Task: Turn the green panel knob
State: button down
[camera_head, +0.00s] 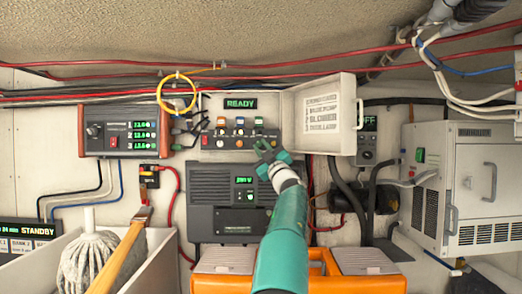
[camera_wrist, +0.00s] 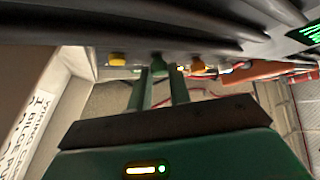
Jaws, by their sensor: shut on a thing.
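The control panel (camera_head: 211,140) has a READY display and a row of small knobs and switches below it. My gripper (camera_head: 263,147) reaches the panel's lower right part and covers what lies there in the head view. In the wrist view the green knob (camera_wrist: 157,63) sits at the fingertips of my gripper (camera_wrist: 161,75), between a yellow knob (camera_wrist: 117,59) and an orange-yellow knob (camera_wrist: 197,66). The two fingers are shut on the green knob. Its turn angle cannot be told.
The panel's open lid (camera_head: 325,118), with printed lines, hangs to the right of the panel, close to my gripper. A yellow cable loop (camera_head: 177,91) hangs at its left. A dark unit (camera_head: 224,187) is below. A white bin with a mop (camera_head: 88,262) stands at lower left.

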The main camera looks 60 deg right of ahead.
jog(key=shift+s+r+n+y, duration=0.1)
jog(key=shift+n+y, duration=1.1)
jog(key=shift+n, duration=0.4)
jog(key=c, duration=1.3)
grip_release()
jog(key=v, duration=1.3)
jog(key=shift+s+f, duration=0.25)
jog(key=shift+s, duration=0.1)
